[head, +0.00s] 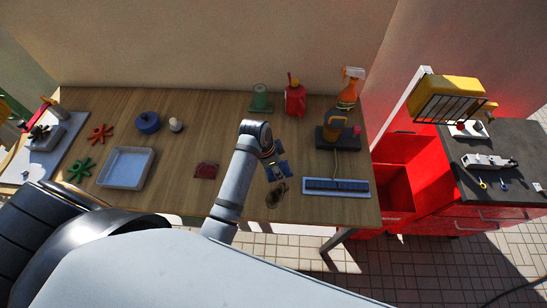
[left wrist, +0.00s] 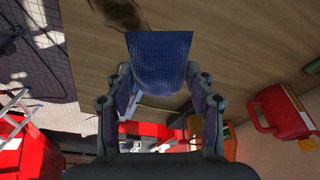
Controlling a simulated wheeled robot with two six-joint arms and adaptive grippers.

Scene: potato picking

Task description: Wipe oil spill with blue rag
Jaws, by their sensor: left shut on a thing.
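The blue rag (left wrist: 160,62) hangs between the two fingers of my left gripper (left wrist: 160,98), which is shut on it. In the head view, my left gripper (head: 274,166) is over the middle-right of the wooden table, and only a small part of the rag shows. The oil spill (head: 277,195) is a dark brown patch near the table's front edge, just in front of the gripper. The left wrist view shows it as a dark smear (left wrist: 122,12) beyond the rag's far end. I cannot tell whether the rag touches the table. My right gripper is out of view.
A dark red cloth (head: 205,171) and a white tray (head: 126,168) lie left of my arm. A blue-and-white tray (head: 336,188) is to the right. A red cabinet (head: 395,185) adjoins the table's right.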

